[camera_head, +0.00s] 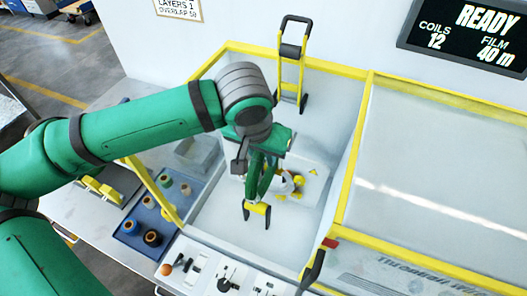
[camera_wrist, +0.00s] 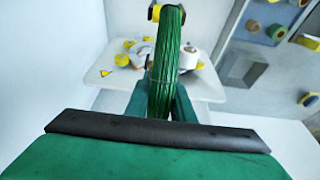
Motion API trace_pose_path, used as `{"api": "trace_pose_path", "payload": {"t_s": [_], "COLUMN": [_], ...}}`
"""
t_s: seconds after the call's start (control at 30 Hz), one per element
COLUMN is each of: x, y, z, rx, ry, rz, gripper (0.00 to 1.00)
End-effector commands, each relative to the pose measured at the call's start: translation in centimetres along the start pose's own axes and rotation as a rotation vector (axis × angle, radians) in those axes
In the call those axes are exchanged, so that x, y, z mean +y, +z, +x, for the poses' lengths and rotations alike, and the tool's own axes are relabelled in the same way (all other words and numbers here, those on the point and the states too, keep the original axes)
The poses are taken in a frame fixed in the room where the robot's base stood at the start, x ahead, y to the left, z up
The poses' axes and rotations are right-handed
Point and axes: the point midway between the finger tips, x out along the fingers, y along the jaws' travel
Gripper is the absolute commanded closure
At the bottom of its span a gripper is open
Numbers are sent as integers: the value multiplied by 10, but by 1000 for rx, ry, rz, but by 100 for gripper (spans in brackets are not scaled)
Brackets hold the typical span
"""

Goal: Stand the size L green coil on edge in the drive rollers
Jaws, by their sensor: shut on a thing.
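The green coil (camera_head: 257,178) hangs on edge inside the yellow-framed enclosure, seen nearly edge-on. In the wrist view the coil (camera_wrist: 167,65) stands upright in the picture, between my green fingers. My gripper (camera_wrist: 160,103) is shut on it; in the head view my gripper (camera_head: 258,155) is partly hidden by my wrist. Yellow rollers (camera_head: 298,181) sit on a white plate beside the coil, with a white spool (camera_wrist: 190,57) close by in the wrist view. A yellow roller-like part with black ends (camera_head: 257,209) is at the coil's lower edge; I cannot tell whether they touch.
A blue tray (camera_head: 128,232) with several small coils lies left of the enclosure. A yellow frame post (camera_head: 350,170) and a clear panel stand to the right. A control panel (camera_head: 222,274) lies in front. A black-and-yellow upright frame (camera_head: 290,75) stands at the back.

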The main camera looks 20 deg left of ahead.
Motion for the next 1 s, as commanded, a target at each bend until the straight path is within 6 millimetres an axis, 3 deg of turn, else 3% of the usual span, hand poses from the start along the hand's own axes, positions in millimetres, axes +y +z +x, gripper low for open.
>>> {"api": "trace_pose_path", "payload": {"t_s": [1.0], "x": [0], "y": [1], "z": [6], "rx": [2], "ry": [-1], "rz": [0], "gripper": [100]}}
